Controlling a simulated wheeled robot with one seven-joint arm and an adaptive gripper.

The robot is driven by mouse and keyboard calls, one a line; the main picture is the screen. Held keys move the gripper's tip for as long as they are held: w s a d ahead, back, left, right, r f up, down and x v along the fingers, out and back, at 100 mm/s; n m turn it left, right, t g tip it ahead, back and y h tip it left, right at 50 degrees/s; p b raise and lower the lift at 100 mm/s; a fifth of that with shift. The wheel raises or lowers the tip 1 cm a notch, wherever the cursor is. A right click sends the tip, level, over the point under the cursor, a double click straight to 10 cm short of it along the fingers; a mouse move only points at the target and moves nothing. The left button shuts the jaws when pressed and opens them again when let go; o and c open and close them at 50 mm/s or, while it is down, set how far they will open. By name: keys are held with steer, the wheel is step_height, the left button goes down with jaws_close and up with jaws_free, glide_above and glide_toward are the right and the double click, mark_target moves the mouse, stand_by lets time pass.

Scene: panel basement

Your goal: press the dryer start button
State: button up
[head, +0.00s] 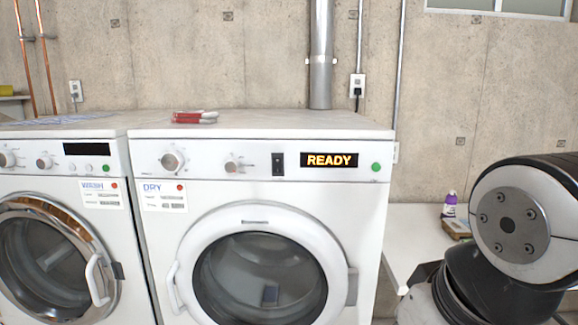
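The dryer (250,190) stands in the middle of the head view, with a "DRY" label (163,196) on its front. A green round button (376,167) sits at the right end of its control panel. Left of the button, a lit display (329,160) reads "READY". A dark rocker switch (278,164) and two knobs are further left on the panel. The dryer's round door (262,265) looks closed. Part of my arm shows at the right edge, apart from the dryer. My gripper is not in view.
A washer (50,220) stands at left beside the dryer. Red-and-white items (195,117) lie on the dryer top. A white table (415,235) at right holds a purple-and-white bottle (449,204). A metal duct (321,60) rises behind the dryer.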

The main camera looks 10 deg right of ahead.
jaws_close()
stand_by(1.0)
